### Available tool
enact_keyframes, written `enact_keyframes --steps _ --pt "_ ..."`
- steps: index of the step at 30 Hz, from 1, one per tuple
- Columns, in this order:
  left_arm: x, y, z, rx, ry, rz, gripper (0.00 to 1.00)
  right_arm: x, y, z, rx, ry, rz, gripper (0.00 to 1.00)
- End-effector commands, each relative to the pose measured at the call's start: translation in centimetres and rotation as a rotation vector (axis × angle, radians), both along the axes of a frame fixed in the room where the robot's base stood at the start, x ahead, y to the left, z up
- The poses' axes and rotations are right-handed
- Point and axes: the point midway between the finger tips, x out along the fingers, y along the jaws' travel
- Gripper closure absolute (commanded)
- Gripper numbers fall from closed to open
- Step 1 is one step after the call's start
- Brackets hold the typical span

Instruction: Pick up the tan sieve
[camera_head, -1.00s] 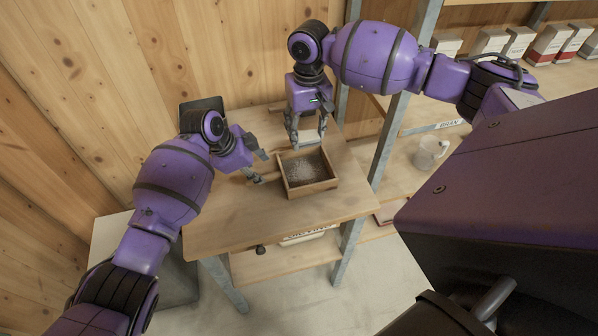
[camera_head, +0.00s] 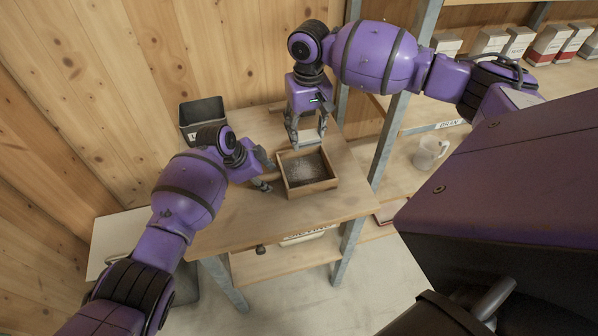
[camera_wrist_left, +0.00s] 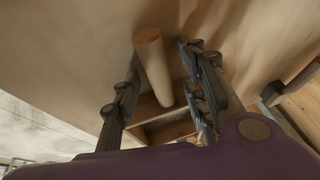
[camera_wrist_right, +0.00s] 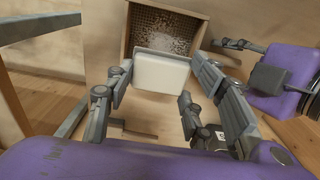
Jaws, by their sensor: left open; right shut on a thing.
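The tan sieve (camera_head: 306,188) is a square wooden box with a dark mesh floor and pale grains on it. It sits on the wooden table, and its round handle (camera_wrist_left: 152,62) points left. My left gripper (camera_head: 265,176) is open at the handle. In the left wrist view the handle lies between its spread fingers; contact is unclear. My right gripper (camera_head: 308,133) is shut on a pale block (camera_wrist_right: 162,72) just behind the sieve's back wall. In the right wrist view the sieve (camera_wrist_right: 198,36) lies just beyond the block.
A dark bin (camera_head: 203,113) stands at the table's back left. A shelf at right holds a white mug (camera_head: 431,153) and several boxes (camera_head: 550,45). A metal shelf post (camera_head: 395,110) rises right of the table. The table front (camera_head: 265,218) is clear.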

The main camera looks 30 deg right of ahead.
Motion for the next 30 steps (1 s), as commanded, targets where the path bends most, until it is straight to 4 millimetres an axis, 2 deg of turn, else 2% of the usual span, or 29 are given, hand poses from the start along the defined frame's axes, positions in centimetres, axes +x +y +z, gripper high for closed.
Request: enact_keyframes --steps 1,10,23,26,30 --pt "0.0 0.0 -0.1 0.0 0.0 0.0 0.6 0.0 0.0 0.0 0.0 0.0 0.0 0.72" --pt "0.0 0.0 -0.1 0.0 0.0 0.0 0.99 0.0 0.0 0.0 0.0 0.0 0.0 0.72" --pt "0.0 -0.1 0.1 -0.001 0.0 -0.001 1.0 0.0 0.0 0.0 0.0 0.0 0.0 0.72" --pt "0.0 -0.1 1.1 -0.002 -0.003 -0.002 1.0 0.0 0.0 0.0 0.0 0.0 0.0 0.72" --pt "0.1 -0.1 3.8 -0.003 -0.006 -0.003 1.0 0.0 0.0 0.0 0.0 -0.001 0.0 0.72"
